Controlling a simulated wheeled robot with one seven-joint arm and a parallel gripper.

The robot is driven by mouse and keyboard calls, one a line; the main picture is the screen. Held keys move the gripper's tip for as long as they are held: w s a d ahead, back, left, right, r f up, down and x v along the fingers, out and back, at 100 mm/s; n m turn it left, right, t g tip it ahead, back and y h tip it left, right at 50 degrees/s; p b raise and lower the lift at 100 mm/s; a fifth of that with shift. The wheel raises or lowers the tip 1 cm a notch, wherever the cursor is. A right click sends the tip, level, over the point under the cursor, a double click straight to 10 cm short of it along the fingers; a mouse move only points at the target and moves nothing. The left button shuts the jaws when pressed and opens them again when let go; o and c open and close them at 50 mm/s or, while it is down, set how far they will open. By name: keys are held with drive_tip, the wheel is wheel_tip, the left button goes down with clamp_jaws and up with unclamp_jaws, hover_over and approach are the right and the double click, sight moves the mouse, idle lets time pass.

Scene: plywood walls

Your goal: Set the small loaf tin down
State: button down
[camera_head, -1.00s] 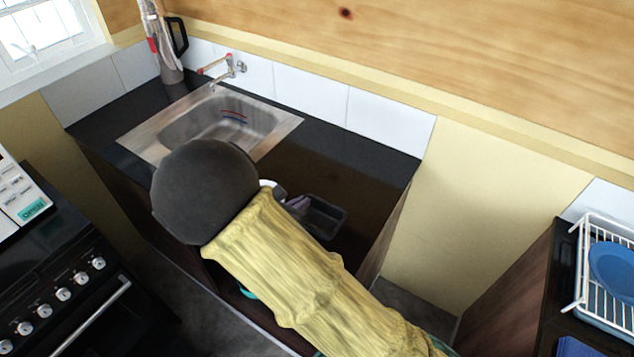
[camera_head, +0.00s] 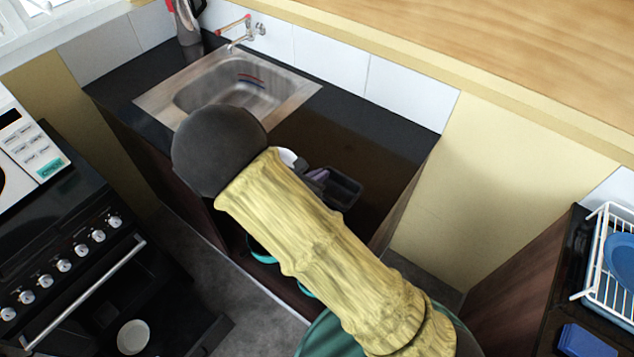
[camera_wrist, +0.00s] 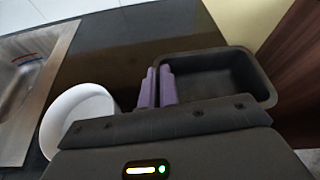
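The small loaf tin (camera_head: 342,188) is dark grey, rectangular and empty, over the dark counter right of the sink. In the wrist view the tin (camera_wrist: 222,76) is upright, with its open top facing up. My gripper's two purple fingers (camera_wrist: 157,72) are close together with the tin's left wall between them. The gripper (camera_head: 319,177) also shows in the head view, partly hidden by my arm. The fingers' lower ends and the tin's base are hidden, so I cannot tell whether the tin touches the counter.
A white round bowl (camera_wrist: 77,116) stands just left of my gripper. Dark counter (camera_wrist: 115,45) is clear behind the tin. A wooden side panel (camera_wrist: 295,55) stands close on the right.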

drive_tip(key=shift+s+a+f, duration=0.1)
drive_tip(key=shift+a+f, duration=0.1)
drive_tip(key=shift+f, duration=1)
drive_tip(key=shift+d, duration=0.1)
drive_tip(key=shift+f+p, duration=0.3)
drive_tip(key=shift+f, duration=0.35)
wheel_tip(320, 180, down, 3)
drive_tip(key=shift+r, duration=0.15)
drive_tip(key=shift+f, duration=0.35)
drive_tip(key=c, duration=1.7)
unclamp_jaws()
drive_tip(key=shift+o, duration=0.3)
